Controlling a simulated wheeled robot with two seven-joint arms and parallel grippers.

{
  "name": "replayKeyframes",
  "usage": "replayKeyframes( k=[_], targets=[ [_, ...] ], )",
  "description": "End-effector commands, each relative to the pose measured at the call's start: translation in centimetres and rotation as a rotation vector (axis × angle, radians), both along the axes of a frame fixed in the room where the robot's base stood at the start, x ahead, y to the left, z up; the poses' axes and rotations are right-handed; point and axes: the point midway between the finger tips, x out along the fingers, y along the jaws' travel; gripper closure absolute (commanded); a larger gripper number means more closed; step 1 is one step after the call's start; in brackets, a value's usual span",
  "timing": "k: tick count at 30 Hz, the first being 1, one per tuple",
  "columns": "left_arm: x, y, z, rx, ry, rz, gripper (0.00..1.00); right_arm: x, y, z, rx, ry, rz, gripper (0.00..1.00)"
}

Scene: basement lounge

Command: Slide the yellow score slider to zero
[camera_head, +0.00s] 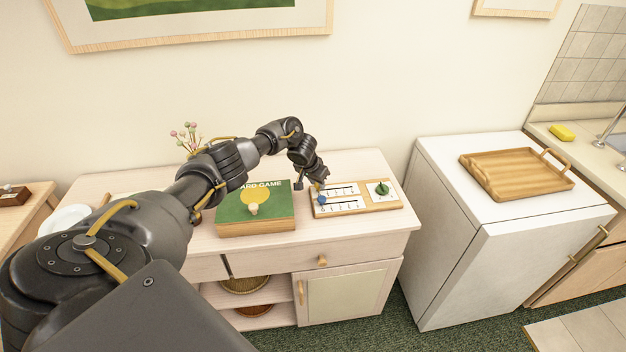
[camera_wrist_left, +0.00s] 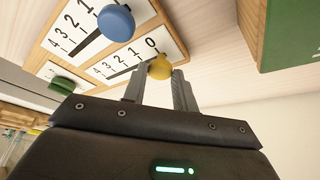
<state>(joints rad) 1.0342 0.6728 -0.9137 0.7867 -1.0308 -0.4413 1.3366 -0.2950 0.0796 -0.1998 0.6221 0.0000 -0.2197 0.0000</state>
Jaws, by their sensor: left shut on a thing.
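The wooden score board (camera_head: 399,207) lies on the cabinet top, with white number scales. My left gripper (camera_head: 320,181) reaches down over its far left part. In the left wrist view, the fingers (camera_wrist_left: 160,82) are shut on the round yellow slider knob (camera_wrist_left: 160,67), which sits at the 0 end of its 0-to-4 scale. The blue slider knob (camera_head: 322,200) is beside it on the parallel scale; it also shows in the left wrist view (camera_wrist_left: 116,22). A green knob (camera_head: 382,189) is on the board's right part. The yellow knob is hidden by my gripper in the head view. My right gripper is out of view.
A flower sprig (camera_head: 186,137) stands behind my arm. The wall is close behind. A white appliance (camera_head: 440,170) with a wooden tray (camera_head: 480,181) stands right, across a gap.

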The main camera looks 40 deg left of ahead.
Motion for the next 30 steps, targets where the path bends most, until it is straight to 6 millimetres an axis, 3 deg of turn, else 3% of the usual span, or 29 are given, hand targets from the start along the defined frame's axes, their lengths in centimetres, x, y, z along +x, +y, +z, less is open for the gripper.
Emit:
replayKeyframes(
  k=[4,5,9,20,30],
  targets=[
    [-0.3,0.3,-0.2,0.004,0.005,0.004,1.00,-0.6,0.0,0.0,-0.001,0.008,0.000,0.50],
    [-0.3,0.4,-0.2,0.004,0.006,0.004,0.68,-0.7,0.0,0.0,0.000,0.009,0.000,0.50],
    [-0.3,0.3,-0.1,0.003,0.005,0.003,0.50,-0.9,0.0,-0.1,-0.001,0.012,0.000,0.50],
    [-0.3,0.2,0.4,0.001,0.002,0.001,0.50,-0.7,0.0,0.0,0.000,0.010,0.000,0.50],
    [-2.5,0.2,5.8,0.002,-0.001,0.000,0.50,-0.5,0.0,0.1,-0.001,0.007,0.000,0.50]
  ],
)
